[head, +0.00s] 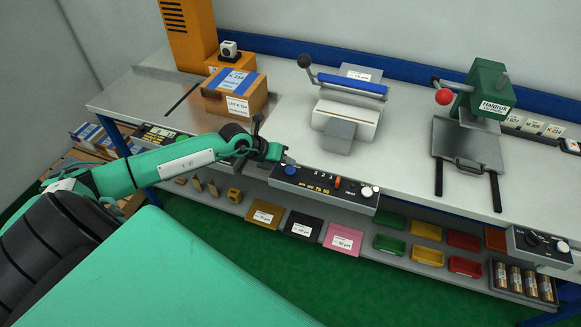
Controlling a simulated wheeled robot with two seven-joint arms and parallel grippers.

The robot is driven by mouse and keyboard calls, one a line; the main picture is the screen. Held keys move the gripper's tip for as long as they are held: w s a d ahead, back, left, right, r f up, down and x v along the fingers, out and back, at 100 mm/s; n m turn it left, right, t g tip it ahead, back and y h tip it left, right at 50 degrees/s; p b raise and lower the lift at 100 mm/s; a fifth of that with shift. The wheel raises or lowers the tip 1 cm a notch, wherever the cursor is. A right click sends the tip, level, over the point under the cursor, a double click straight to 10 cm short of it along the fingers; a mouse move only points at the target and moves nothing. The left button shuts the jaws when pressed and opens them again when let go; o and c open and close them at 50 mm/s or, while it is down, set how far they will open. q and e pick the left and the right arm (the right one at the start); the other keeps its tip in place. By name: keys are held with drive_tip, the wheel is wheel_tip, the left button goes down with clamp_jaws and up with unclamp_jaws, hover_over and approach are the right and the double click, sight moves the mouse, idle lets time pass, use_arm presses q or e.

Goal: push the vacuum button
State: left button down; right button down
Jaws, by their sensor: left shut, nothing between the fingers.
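A dark control panel (322,188) sits on the front edge of the bench, at the middle of the head view. It carries a blue knob (290,170), a small orange-red part (337,182) and a white round button (367,191) near its right end. The labels are too small to read, so I cannot tell which control is the vacuum button. My left gripper (287,160) is shut and empty, just above the panel's left end by the blue knob. I cannot tell whether it touches the panel. My right gripper is not in view.
A cardboard box (236,104) stands behind my left gripper. A white device with a blue bar (352,91) and a green press (481,92) stand further right on the bench. Another panel (541,248) is at the right edge. Coloured bins (389,243) lie on the lower shelf.

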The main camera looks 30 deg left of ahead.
sight(287, 171)
use_arm(q)
wheel_tip(287, 171, up, 5)
drive_tip(key=p, duration=0.3)
drive_tip(key=shift+r+p, duration=0.1)
drive_tip(key=shift+p, duration=0.2)
